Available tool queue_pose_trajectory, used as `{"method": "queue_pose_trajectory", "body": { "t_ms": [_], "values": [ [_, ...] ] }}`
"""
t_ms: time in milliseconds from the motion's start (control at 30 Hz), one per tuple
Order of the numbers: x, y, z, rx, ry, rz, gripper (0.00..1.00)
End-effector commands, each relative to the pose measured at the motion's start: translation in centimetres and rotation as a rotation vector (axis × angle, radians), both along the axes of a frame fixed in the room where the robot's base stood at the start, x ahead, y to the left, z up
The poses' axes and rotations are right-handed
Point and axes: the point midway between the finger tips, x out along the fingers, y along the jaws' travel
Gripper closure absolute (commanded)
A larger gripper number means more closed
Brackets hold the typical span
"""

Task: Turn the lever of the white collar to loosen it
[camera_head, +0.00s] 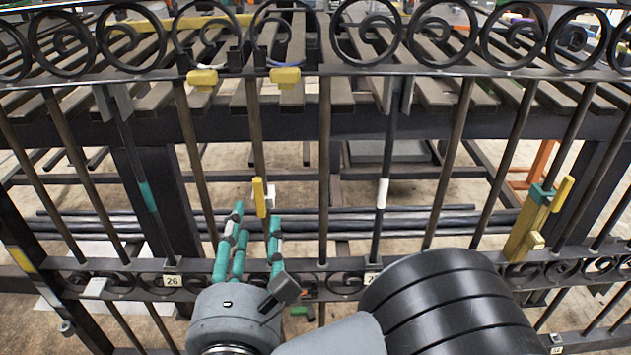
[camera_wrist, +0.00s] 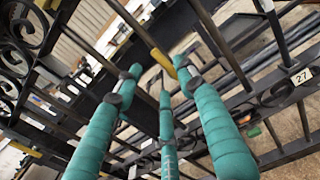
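The white collar (camera_head: 269,192) sits on an upright bar of the gate, left of the middle in the head view. Its yellow lever (camera_head: 259,197) hangs down along the bar. My gripper (camera_head: 256,216) has three teal fingers that point up from below; its tips are just under the lever and stand apart. In the wrist view my gripper (camera_wrist: 160,76) is open with nothing between the fingers. A yellow piece, which looks like the lever (camera_wrist: 164,62), shows just beyond the tips there. I cannot tell whether any finger touches it. The collar is not clear in the wrist view.
A teal collar (camera_head: 543,194) with yellow parts sits on the right. Two yellow blocks (camera_head: 202,78) (camera_head: 286,77) are under the top rail. A white band (camera_head: 383,193) and a teal band (camera_head: 148,197) mark other bars. The scrolled lower rail (camera_head: 330,281) runs close to my gripper.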

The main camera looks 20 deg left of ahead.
Motion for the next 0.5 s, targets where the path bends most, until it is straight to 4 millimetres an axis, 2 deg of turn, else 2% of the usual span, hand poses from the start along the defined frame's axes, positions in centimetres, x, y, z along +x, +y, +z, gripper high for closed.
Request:
{"method": "queue_pose_trajectory", "body": {
  "t_ms": [167,500],
  "values": [
    [2.1,0.7,-0.3,0.003,0.001,-0.005,0.60],
    [7.6,3.2,-0.2,0.001,-0.001,-0.005,0.60]
  ]
}}
